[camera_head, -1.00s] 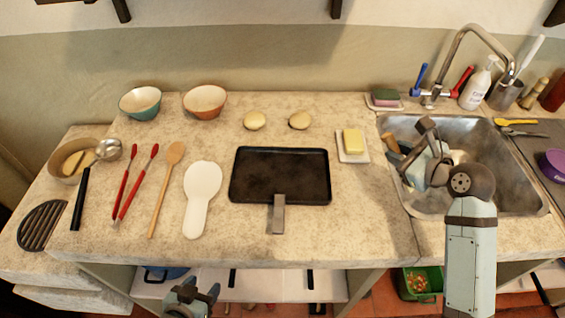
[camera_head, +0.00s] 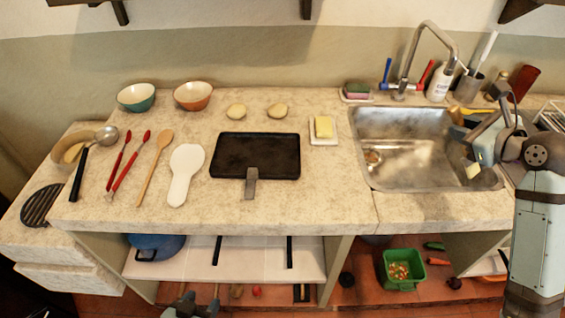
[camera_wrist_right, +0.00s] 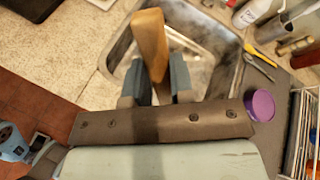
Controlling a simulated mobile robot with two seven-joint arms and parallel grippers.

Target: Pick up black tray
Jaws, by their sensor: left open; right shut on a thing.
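The black tray (camera_head: 230,150) lies flat on the stone counter, left of the sink. Its short grey handle (camera_head: 251,183) points to the front edge. My left gripper (camera_head: 196,298) is open and empty at the bottom edge of the head view, in front of the counter and apart from the tray. My right gripper (camera_head: 480,138) is over the right side of the sink, far from the tray. In the right wrist view it is shut on a wooden-handled thing (camera_wrist_right: 150,40); its other end is hard to make out.
The sink (camera_head: 372,180) and tap (camera_head: 405,65) stand right of the tray. A butter dish (camera_head: 323,142), a white spoon rest (camera_head: 183,180), red-handled utensils and bowls surround the tray. A green bin (camera_head: 400,283) stands below. The counter in front of the tray is clear.

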